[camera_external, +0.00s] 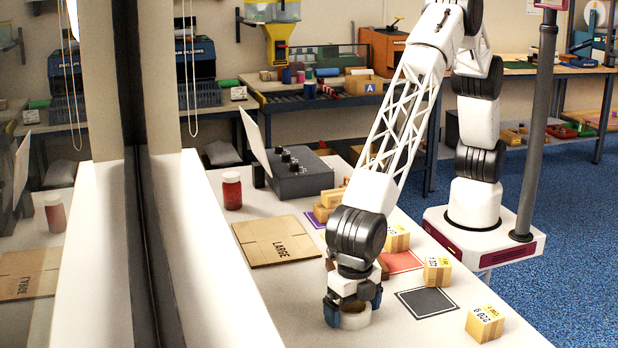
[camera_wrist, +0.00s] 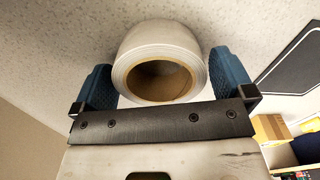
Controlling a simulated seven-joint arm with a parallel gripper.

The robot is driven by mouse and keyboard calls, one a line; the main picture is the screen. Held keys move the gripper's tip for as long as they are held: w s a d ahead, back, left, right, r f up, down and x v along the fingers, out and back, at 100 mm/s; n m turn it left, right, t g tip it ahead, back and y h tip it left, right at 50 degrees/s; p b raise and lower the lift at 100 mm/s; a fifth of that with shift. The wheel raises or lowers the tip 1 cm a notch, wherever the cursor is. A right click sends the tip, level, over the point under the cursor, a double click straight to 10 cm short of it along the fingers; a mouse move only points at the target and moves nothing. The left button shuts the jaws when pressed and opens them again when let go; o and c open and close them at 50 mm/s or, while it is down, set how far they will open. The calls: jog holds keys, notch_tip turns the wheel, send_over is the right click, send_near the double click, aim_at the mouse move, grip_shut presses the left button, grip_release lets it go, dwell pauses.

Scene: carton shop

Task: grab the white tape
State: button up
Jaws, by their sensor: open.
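The white tape (camera_wrist: 160,38) is a roll with a brown cardboard core, lying on the white table (camera_external: 408,331). It also shows in the external view (camera_external: 355,317), low in the picture and partly covered by my gripper. My gripper (camera_external: 351,310) points down at the table with its blue fingers around the roll. In the wrist view my gripper (camera_wrist: 160,75) is open, with one finger on each side of the tape.
A flat carton (camera_external: 277,240) marked LARGE lies left of my gripper. A black-bordered mat (camera_external: 427,302) and small boxes (camera_external: 485,323) lie to the right. A red-brown jar (camera_external: 232,190) and a grey control box (camera_external: 300,176) stand farther back.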

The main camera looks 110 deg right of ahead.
jog(key=c, duration=0.8)
jog(key=shift+o, duration=0.2)
jog(key=shift+r, duration=0.15)
jog(key=shift+r, duration=1.4)
jog(key=shift+s+d+r, duration=0.15)
jog(key=shift+r, duration=0.15)
jog(key=s+d, duration=0.3)
jog(key=s, duration=0.1)
jog(key=s+d+r, duration=0.1)
jog(key=s+d, duration=0.2)
jog(key=s, duration=0.1)
jog(key=s+d, duration=0.3)
jog(key=s, duration=0.1)
jog(key=shift+s+d+r, duration=0.15)
jog(key=shift+s+d, duration=0.05)
jog(key=shift+s, duration=0.05)
